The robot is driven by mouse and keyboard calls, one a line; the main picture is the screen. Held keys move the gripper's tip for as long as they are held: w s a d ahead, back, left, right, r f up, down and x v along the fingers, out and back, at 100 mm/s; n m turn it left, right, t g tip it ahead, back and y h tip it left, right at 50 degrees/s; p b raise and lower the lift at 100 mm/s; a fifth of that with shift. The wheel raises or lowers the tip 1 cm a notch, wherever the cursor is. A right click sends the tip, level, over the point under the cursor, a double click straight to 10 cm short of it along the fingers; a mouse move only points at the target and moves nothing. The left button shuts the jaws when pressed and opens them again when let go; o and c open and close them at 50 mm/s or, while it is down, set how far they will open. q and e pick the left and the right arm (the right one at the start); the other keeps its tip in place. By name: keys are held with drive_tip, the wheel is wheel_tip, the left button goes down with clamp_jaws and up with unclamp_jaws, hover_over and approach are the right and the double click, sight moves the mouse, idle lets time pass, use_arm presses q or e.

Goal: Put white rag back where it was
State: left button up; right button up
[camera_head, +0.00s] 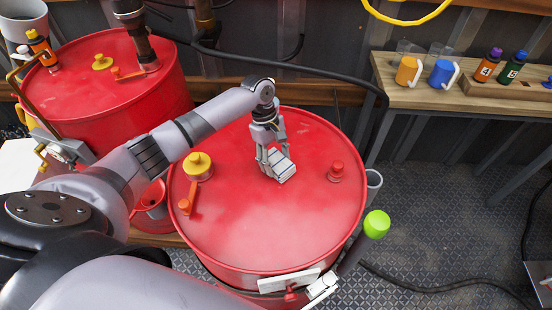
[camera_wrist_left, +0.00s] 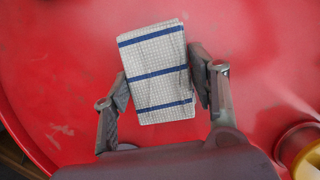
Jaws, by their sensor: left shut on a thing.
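The white rag (camera_head: 282,167) is folded into a small block with blue stripes. It is at the top of the red barrel (camera_head: 270,220), near the middle of the lid. My left gripper (camera_head: 270,165) reaches down from above with its fingers around the rag. In the left wrist view the rag (camera_wrist_left: 158,72) lies between the two fingers (camera_wrist_left: 160,85), with red lid behind it. I cannot tell whether the rag touches the lid. My right gripper does not show in the head view.
A yellow cap (camera_head: 198,165), an orange valve handle (camera_head: 188,200) and a red knob (camera_head: 336,170) stand on the lid. A second red barrel (camera_head: 110,85) is at left. A wooden bench (camera_head: 425,100) at right holds mugs and bottles.

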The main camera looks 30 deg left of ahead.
use_arm(q)
drive_tip(key=shift+f, duration=0.15)
drive_tip(key=o, duration=0.7)
drive_tip(key=shift+f, duration=0.1)
drive_tip(key=shift+c, duration=0.2)
drive_tip(key=o, duration=0.4)
drive_tip(key=shift+o, duration=0.3)
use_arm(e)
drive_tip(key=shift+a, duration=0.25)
use_arm(q)
drive_tip(key=b+v, duration=0.1)
drive_tip(key=v, duration=1.1)
drive_tip(key=shift+b, duration=0.3)
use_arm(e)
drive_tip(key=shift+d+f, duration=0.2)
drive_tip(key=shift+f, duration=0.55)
